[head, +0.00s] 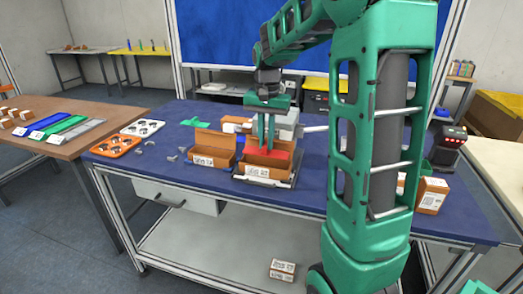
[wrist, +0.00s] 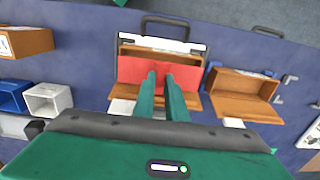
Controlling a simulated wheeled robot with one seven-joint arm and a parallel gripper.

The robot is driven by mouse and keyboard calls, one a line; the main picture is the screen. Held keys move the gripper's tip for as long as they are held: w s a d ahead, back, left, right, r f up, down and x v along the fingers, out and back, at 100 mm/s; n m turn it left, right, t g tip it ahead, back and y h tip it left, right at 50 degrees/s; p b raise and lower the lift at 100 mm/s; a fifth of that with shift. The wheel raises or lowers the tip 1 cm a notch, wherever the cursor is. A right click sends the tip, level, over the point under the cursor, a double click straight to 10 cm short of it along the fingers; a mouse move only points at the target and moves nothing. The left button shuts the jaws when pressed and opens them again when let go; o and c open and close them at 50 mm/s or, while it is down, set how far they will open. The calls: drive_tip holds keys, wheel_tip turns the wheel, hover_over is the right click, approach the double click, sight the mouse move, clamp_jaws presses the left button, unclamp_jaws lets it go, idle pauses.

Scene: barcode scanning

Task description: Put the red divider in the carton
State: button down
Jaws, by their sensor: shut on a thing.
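The red divider (wrist: 190,75) is a flat red panel gripped between the green fingers of my gripper (wrist: 161,75). In the wrist view it spans the width of the open brown carton (wrist: 152,53) beneath it. In the head view the divider (head: 280,154) lies at the carton's opening, and my gripper (head: 268,150) points down over the carton (head: 258,170). The fingers hide part of the divider. I cannot tell how deep the divider sits or whether it touches the carton's bottom.
A second open carton (head: 212,150) stands just left of it. An orange tray (head: 115,146) and small metal parts (head: 172,158) lie farther left on the blue table (head: 180,192). A scanner-like device (head: 447,145) and a closed box (head: 433,195) are at the right.

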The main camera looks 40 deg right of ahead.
sight(266, 144)
drive_tip(key=shift+f, duration=1.55)
drive_tip(key=shift+f, duration=0.6)
drive_tip(key=c, duration=1.8)
unclamp_jaws()
drive_tip(key=shift+o, duration=0.2)
